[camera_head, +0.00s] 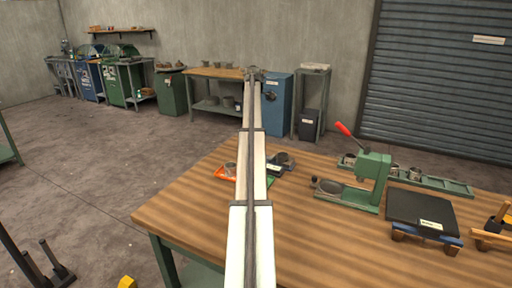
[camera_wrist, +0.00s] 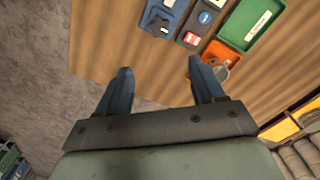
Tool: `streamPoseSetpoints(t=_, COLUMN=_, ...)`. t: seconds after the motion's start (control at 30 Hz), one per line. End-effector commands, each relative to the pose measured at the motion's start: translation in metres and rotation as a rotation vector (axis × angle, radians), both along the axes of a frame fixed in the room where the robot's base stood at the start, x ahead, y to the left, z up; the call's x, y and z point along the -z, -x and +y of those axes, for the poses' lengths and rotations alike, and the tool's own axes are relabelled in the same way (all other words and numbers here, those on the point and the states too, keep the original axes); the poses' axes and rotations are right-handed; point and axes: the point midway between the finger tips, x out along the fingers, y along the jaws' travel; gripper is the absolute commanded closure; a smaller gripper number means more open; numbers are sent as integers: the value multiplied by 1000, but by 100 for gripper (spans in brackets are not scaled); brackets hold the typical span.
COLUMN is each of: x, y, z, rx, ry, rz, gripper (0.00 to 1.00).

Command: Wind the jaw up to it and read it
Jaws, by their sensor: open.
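In the wrist view my gripper (camera_wrist: 160,66) is open, its two dark fingers apart and nothing between them, over the wooden bench. An orange tray (camera_wrist: 234,50) with a metal piece (camera_wrist: 218,68) in it lies just right of the right finger, which partly covers it. The orange tray also shows in the head view (camera_head: 222,175), beside my arm. My arm hides part of that spot, and my gripper is not clear there. A green bench device (camera_head: 374,172) with a red-tipped lever stands to the right. I cannot make out a jaw or a scale to read.
A black plate (camera_head: 420,207) and a long green rack (camera_head: 440,184) are on the right of the bench (camera_head: 300,250). Bare wood lies at the bench's front.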

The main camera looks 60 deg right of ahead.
Motion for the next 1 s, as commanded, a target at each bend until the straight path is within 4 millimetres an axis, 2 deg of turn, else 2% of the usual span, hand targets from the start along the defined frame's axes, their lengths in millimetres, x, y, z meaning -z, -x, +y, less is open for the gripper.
streamPoseSetpoints(t=0.13, x=-3, y=12, z=-6, rx=-3, ry=-2, rz=0, gripper=32)
streamPoseSetpoints(t=0.27, x=7, y=13, z=-6, rx=-3, ry=-3, rz=1, gripper=32)
streamPoseSetpoints(t=0.8, x=98, y=12, z=-5, rx=-3, ry=-3, rz=1, gripper=32)
streamPoseSetpoints(t=1.0, x=121, y=12, z=-6, rx=-3, ry=-2, rz=1, gripper=32)
